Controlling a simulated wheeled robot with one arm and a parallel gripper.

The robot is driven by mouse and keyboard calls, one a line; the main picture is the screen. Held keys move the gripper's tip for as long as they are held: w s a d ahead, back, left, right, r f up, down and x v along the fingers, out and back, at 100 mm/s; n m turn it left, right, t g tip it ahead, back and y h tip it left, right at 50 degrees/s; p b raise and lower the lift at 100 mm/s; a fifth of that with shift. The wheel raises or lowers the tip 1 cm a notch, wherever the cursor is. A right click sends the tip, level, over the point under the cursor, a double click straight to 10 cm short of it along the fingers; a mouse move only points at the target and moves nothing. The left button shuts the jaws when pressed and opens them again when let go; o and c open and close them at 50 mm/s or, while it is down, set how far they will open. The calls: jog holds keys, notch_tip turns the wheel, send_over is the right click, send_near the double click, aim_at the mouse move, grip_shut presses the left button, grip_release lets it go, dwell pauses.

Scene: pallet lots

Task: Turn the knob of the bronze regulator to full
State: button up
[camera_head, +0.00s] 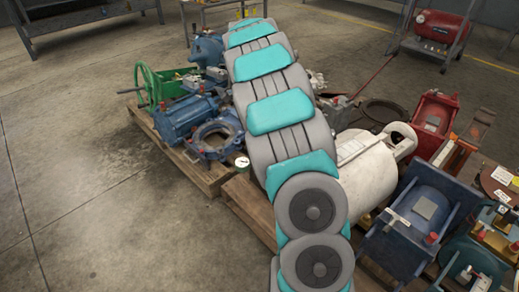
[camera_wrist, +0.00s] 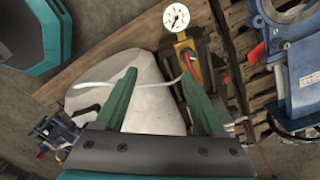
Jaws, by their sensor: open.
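In the wrist view, a yellow-bronze fitting (camera_wrist: 186,46), which looks like the bronze regulator, sits at upper centre with a round white dial gauge (camera_wrist: 176,17) at its top end. A red part shows on the fitting, partly behind a finger; I cannot tell whether it is the knob. My gripper (camera_wrist: 158,78) is open, its two green fingers above a white rounded body (camera_wrist: 135,112). Nothing is held. The right fingertip overlaps the view of the fitting's lower end. In the head view, the gauge (camera_head: 242,162) shows beside my arm, which hides the fitting and my gripper.
A thin pale hose or cable (camera_wrist: 110,84) crosses behind the fingers. Blue machinery (camera_wrist: 298,65) stands at right in the wrist view. In the head view, wooden pallets (camera_head: 205,175) hold crowded equipment, including a white tank (camera_head: 365,190) and blue pumps (camera_head: 187,118). Floor at left is clear.

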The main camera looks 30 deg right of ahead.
jog(key=w+d+f+m, duration=0.1)
jog(key=f, duration=0.1)
jog(key=w+d+f+m, duration=0.1)
jog(key=w+d+f, duration=0.1)
jog(key=w+d+f+m, duration=0.1)
jog(key=f, duration=0.1)
jog(key=shift+w+d+f+m+t+y, duration=0.2)
jog(key=shift+w+d+m+t+y, duration=0.1)
jog(key=shift+d, duration=0.05)
notch_tip(320, 180, down, 8)
jog(key=shift+r, duration=0.15)
grip_shut()
jog(key=shift+a, duration=0.1)
